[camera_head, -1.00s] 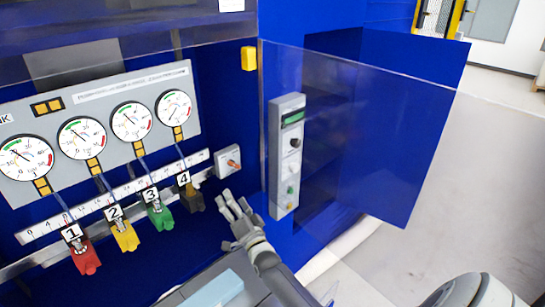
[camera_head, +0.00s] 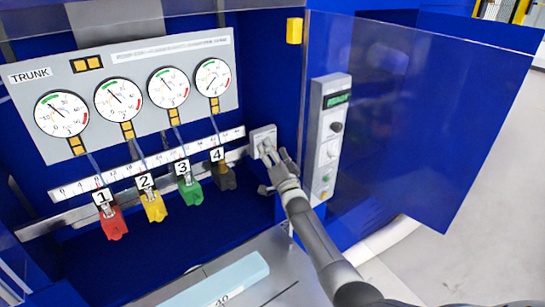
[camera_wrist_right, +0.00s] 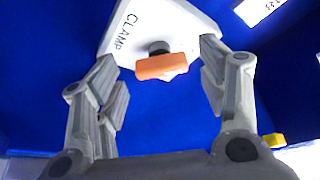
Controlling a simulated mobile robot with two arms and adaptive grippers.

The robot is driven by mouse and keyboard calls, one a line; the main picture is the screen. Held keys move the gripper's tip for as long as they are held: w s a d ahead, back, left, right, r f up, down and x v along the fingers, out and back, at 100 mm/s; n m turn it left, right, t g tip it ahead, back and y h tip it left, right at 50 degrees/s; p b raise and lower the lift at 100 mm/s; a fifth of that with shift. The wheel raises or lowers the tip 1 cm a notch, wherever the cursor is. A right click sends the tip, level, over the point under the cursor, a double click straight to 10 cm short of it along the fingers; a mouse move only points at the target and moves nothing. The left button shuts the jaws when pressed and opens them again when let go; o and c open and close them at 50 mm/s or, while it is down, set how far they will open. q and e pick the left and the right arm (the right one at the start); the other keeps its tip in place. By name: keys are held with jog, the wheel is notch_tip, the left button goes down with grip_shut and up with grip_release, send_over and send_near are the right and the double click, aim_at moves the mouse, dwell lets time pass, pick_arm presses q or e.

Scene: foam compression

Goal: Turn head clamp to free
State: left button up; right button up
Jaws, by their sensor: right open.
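The clamp plate (camera_head: 263,134) is a light panel on the blue wall, right of the gauge board. It also shows in the right wrist view (camera_wrist_right: 186,22), where it reads CLAMP. Its orange handle (camera_wrist_right: 163,67) sits on a dark round pivot and lies nearly crosswise in that view. My right gripper (camera_head: 272,156) is at the plate and hides much of it in the head view. In the right wrist view the gripper (camera_wrist_right: 159,54) is open, with one finger on either side of the orange handle. A gap shows on both sides. My left gripper is not in view.
A control box (camera_head: 328,135) with knobs and a green display stands close right of the gripper. The transparent door (camera_head: 420,110) is open beyond it. Numbered red (camera_head: 114,222), yellow (camera_head: 154,206), green (camera_head: 190,192) and dark clamps hang on the rail to the left.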

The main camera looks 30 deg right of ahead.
jog(key=shift+w+r, duration=0.1)
jog(key=c, duration=1)
jog(key=shift+m, duration=0.3)
jog(key=m+g+p, duration=0.2)
jog(key=m, duration=0.3)
jog(key=m+g+p, duration=0.2)
jog(key=m, duration=0.3)
jog(key=r+m+g+p, duration=0.1)
jog(key=m+g+p, duration=0.1)
jog(key=m, duration=0.4)
jog(key=shift+y, duration=0.3)
jog(key=shift+f+m, duration=0.1)
jog(key=shift+m, duration=0.2)
